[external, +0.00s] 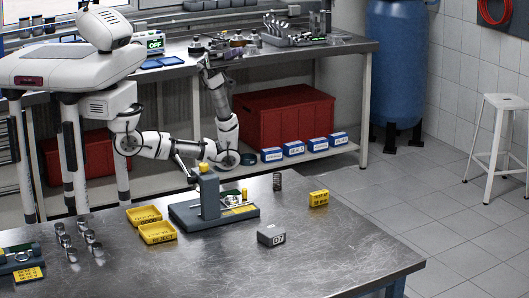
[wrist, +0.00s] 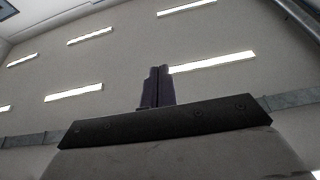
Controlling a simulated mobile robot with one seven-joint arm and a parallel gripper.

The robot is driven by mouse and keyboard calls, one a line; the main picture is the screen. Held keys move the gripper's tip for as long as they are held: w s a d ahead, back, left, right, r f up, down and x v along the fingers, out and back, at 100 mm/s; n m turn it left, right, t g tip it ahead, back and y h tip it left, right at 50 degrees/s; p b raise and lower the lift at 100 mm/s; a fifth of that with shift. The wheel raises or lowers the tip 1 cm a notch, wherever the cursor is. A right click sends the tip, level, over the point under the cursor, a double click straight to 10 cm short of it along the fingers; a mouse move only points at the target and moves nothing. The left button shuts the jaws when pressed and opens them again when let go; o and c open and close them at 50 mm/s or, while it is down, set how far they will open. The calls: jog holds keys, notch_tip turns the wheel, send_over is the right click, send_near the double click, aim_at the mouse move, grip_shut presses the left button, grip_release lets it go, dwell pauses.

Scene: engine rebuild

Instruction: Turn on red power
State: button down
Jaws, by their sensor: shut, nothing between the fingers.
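A small white unit with a dark screen (external: 154,43) stands on the back bench, left of middle, and its screen reads "OFF" in green. I cannot make out a red power switch or button in either view. My gripper (external: 204,63) is at the raised end of my arm, near the front edge of the back bench and to the right of the screen unit. In the wrist view my gripper (wrist: 155,70) points up toward the ceiling, its two dark fingers together and empty.
The front metal table (external: 330,245) holds a grey fixture (external: 185,215), yellow trays (external: 158,232), a grey block marked D7 (external: 271,235) and small metal cylinders. Red crates (external: 285,115) and blue boxes (external: 293,148) sit on the lower shelf. Floor at the right is clear around a stool (external: 505,102).

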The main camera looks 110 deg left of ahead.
jog(key=d+f+m+g+y, duration=0.1)
jog(key=d+f+g+y, duration=0.2)
jog(key=d+f+g, duration=0.55)
jog(key=s+d+f+g+y+p, duration=0.1)
jog(key=s+f+g+y, duration=0.1)
jog(key=f+y, duration=0.3)
jog(key=s+d+f+n+g+y+p, duration=0.1)
jog(key=f+g+y, duration=0.3)
jog(key=f, duration=0.5)
jog(key=s+y, duration=0.1)
jog(key=y, duration=0.1)
jog(key=shift+y, duration=0.3)
jog(key=shift+s+d+f, duration=0.1)
jog(key=shift+d+f, duration=0.05)
jog(key=x, duration=0.4)
jog(key=p+x, duration=0.1)
jog(key=x, duration=0.8)
jog(key=shift+s+a+f, duration=0.1)
jog(key=shift+s+a, duration=0.3)
jog(key=shift+f, duration=0.4)
